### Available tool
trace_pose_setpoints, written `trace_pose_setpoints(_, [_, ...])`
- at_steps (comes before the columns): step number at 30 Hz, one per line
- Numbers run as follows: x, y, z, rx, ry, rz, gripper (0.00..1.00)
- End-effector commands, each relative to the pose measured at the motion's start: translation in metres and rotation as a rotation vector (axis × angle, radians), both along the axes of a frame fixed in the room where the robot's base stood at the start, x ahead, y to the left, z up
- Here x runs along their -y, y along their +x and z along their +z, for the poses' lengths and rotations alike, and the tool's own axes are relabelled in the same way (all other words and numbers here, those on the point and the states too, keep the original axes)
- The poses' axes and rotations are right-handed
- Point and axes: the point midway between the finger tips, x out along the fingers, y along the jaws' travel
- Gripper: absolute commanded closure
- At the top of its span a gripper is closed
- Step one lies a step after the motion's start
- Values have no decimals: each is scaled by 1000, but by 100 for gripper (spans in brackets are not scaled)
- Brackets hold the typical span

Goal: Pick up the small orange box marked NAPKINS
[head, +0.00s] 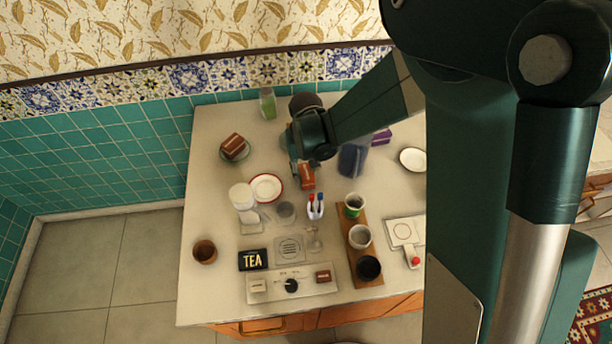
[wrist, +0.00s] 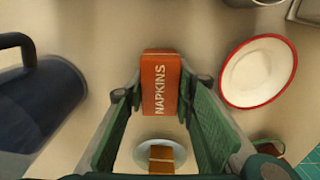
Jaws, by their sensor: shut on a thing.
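The small orange box marked NAPKINS (wrist: 160,84) is between the fingertips of my gripper (wrist: 162,92) in the wrist view, its white lettering facing the camera. In the head view the box (head: 307,176) shows just below my gripper (head: 303,167), right of the red-rimmed plate. My gripper is shut on the box, with one finger at each side. Whether the box touches the table cannot be told.
A blue jug (wrist: 38,105) stands on one side of the box and the red-rimmed white plate (head: 267,188) on the other. A cup with pens (head: 315,207) is close in front. A brown box (head: 232,142) sits on a saucer at the left.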

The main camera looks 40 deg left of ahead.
Motion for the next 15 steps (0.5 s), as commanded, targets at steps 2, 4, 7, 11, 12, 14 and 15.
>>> trace_pose_setpoints(2, [0,0,0,0,0,0,86])
trace_pose_setpoints(4, [0,0,1,0,0,0,86])
trace_pose_setpoints(7, [0,0,3,0,0,0,86])
trace_pose_setpoints(11, [0,0,11,0,0,0,86])
trace_pose_setpoints(12, [0,0,15,0,0,0,86])
trace_pose_setpoints(14, [0,0,21,0,0,0,86])
trace_pose_setpoints(15, [0,0,25,0,0,0,86])
